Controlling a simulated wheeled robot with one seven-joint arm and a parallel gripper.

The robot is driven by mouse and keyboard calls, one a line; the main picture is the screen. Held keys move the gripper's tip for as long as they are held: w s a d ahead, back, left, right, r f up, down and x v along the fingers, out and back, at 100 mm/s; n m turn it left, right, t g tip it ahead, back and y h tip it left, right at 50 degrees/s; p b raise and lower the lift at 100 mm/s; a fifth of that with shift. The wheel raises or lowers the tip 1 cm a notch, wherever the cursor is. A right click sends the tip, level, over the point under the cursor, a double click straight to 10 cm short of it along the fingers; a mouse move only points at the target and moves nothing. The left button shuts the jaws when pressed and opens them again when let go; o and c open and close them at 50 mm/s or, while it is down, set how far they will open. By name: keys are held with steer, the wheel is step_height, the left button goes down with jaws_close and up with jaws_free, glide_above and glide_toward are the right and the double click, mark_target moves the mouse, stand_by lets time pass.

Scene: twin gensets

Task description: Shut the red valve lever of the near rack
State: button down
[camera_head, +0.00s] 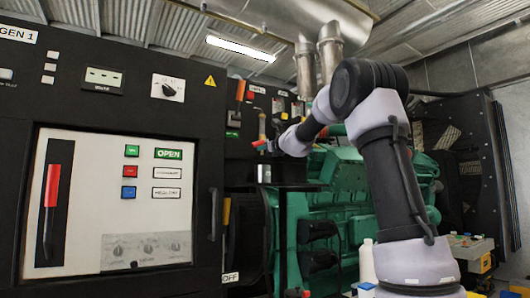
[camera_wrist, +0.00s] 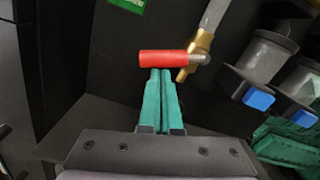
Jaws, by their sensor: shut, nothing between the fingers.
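The red valve lever (camera_wrist: 163,58) lies level across the upper middle of the wrist view. Its right end joins a brass valve (camera_wrist: 201,40) on a grey pipe (camera_wrist: 214,14). My gripper (camera_wrist: 160,74) has its two green fingers together, with nothing between them. The fingertips are right at the lever's lower edge, near its middle; I cannot tell whether they touch it. In the head view the lever (camera_head: 260,143) is small beside the dark rack, and my arm reaches to it from the right.
A black panel marked GEN 1 (camera_head: 110,95) fills the left of the head view. A green engine (camera_head: 325,215) stands behind my arm. In the wrist view, grey cylinders with blue parts (camera_wrist: 259,98) stand close on the right, and a dark ledge (camera_wrist: 95,125) lies below.

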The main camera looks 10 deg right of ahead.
steer(key=shift+s+a+r+m, duration=0.1)
steer(key=shift+a+r+m, duration=0.15)
steer(key=shift+r+m, duration=0.25)
steer(key=shift+s+a+r+m, duration=0.1)
steer(key=shift+a+r+m, duration=0.15)
steer(key=shift+m, duration=0.45)
steer(key=shift+r, duration=0.15)
